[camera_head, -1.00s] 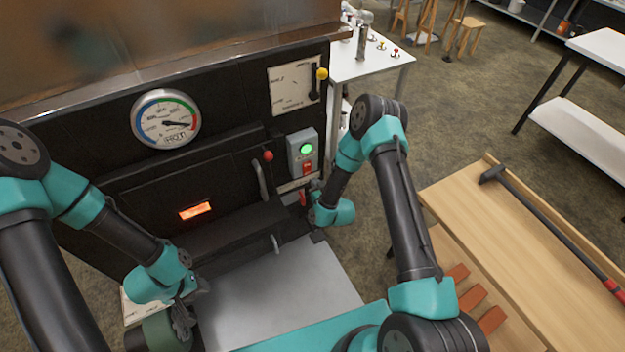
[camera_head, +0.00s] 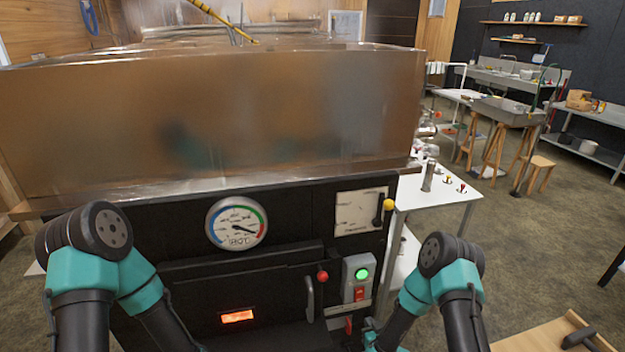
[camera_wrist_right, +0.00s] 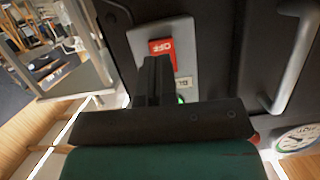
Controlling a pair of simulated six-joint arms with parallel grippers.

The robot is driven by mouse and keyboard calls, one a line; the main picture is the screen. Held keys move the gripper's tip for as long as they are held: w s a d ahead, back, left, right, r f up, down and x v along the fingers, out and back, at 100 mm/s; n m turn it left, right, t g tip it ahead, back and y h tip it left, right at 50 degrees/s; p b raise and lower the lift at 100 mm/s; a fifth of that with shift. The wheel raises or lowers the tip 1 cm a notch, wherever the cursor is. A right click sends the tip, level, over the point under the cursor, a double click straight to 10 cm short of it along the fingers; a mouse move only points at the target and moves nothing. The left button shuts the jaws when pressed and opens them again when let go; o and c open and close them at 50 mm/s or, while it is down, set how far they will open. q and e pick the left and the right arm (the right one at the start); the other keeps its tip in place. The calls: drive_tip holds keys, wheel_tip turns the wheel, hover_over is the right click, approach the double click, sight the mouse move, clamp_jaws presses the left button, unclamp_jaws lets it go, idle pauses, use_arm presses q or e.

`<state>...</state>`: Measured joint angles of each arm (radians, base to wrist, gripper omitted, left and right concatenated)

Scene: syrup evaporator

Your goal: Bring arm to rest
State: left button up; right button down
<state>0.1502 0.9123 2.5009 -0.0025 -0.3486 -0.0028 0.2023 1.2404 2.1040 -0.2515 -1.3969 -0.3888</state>
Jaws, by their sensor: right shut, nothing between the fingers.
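My right gripper (camera_wrist_right: 157,62) is shut and empty in the wrist view. Its black fingers are in front of the grey switch box, beside the red OFF rocker; I cannot tell if they touch it. In the head view, the switch box (camera_head: 346,290) has a lit green lamp (camera_head: 361,274) and a red rocker (camera_head: 359,294). My right forearm comes down beside it, with the wrist at the bottom edge. My left arm (camera_head: 95,270) is bent at the left; its gripper is below the frame.
The black evaporator front carries a round gauge (camera_head: 236,223), a bar handle (camera_head: 309,300), a red knob (camera_head: 322,275) and a glowing orange window (camera_head: 237,317). A white table (camera_head: 440,192) stands behind at the right. Open floor (camera_head: 540,225) lies further right.

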sight(360, 298)
drive_tip(key=s+r+m+g, duration=0.1)
drive_tip(key=s+g, duration=0.5)
drive_tip(key=s, duration=0.6)
drive_tip(key=s+a+r+m+g+y, duration=0.1)
drive_tip(key=s+r+m+g, duration=0.1)
drive_tip(key=s+g, duration=0.5)
drive_tip(key=s+r, duration=0.1)
drive_tip(key=s, duration=0.4)
drive_tip(key=shift+s+m, duration=0.3)
drive_tip(key=shift+w, duration=0.1)
drive_tip(key=w+d+m+t, duration=0.1)
drive_tip(key=w+m+t, duration=0.6)
drive_tip(key=w, duration=0.2)
drive_tip(key=w+d+f+m+t+h, duration=0.1)
drive_tip(key=w+m+t, duration=0.6)
drive_tip(key=w+t, duration=0.1)
drive_tip(key=shift+w+d+f, duration=0.25)
drive_tip(key=shift+w+f, duration=0.05)
drive_tip(key=shift+w, duration=0.45)
drive_tip(key=x, duration=1.4)
drive_tip(key=shift+r, duration=0.2)
